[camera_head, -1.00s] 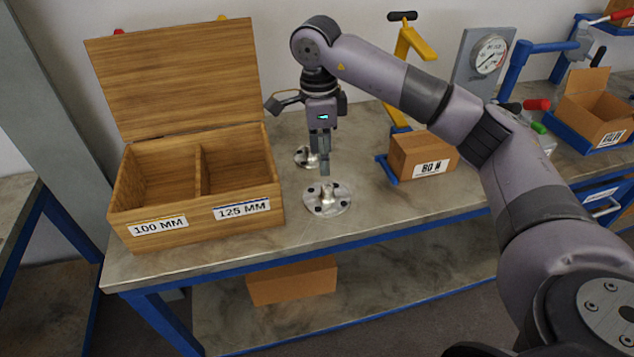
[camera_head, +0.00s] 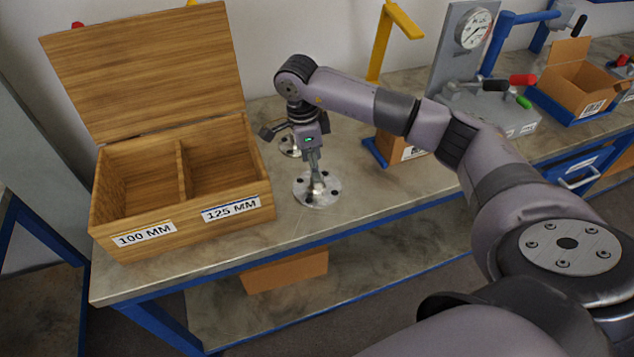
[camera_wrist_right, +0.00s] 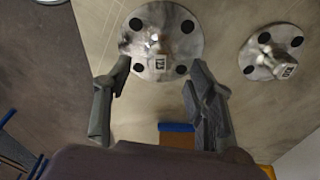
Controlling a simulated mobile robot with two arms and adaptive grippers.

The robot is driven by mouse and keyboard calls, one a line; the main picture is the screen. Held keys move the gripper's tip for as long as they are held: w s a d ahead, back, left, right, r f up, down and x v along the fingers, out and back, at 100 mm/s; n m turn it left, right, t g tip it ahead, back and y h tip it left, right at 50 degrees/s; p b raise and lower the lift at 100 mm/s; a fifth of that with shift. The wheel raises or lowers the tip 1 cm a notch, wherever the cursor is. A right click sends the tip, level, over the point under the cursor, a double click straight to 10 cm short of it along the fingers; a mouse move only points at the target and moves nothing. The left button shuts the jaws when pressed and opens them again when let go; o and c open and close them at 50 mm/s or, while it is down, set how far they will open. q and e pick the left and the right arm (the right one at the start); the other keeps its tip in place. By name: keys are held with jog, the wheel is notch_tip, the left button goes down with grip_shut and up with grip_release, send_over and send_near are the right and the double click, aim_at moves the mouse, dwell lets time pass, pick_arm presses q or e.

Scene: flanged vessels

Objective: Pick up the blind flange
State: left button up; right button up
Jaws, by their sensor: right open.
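A round metal blind flange (camera_head: 325,195) with dark bolt holes and a raised central knob lies flat on the bench near its front edge. It also shows in the right wrist view (camera_wrist_right: 150,30), between and just beyond the fingertips. A second, similar flange (camera_head: 288,150) lies behind it, partly hidden by my arm; the wrist view shows it at the right (camera_wrist_right: 272,52). My right gripper (camera_head: 316,182) points down over the front flange, its fingers at the knob. In the wrist view the fingers (camera_wrist_right: 158,78) are apart, with nothing held. My left gripper is not in view.
An open wooden box (camera_head: 180,215) with two compartments, labelled 100 MM and 125 MM, stands left of the flanges. A cardboard box (camera_head: 398,147), a gauge stand (camera_head: 462,60) and a parts bin (camera_head: 575,80) stand to the right. The bench front (camera_head: 350,205) is clear.

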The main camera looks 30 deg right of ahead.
jog(key=shift+f, duration=0.25)
jog(key=shift+s+d+f, duration=0.1)
jog(key=shift+f, duration=0.15)
jog(key=f+p, duration=0.2)
jog(key=f, duration=0.1)
jog(key=shift+d+f, duration=0.3)
jog(key=shift+d, duration=0.05)
jog(key=shift+f, duration=0.55)
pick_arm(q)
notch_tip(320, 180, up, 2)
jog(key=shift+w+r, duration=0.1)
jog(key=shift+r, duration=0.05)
pick_arm(e)
jog(key=shift+c, duration=0.6)
grip_shut()
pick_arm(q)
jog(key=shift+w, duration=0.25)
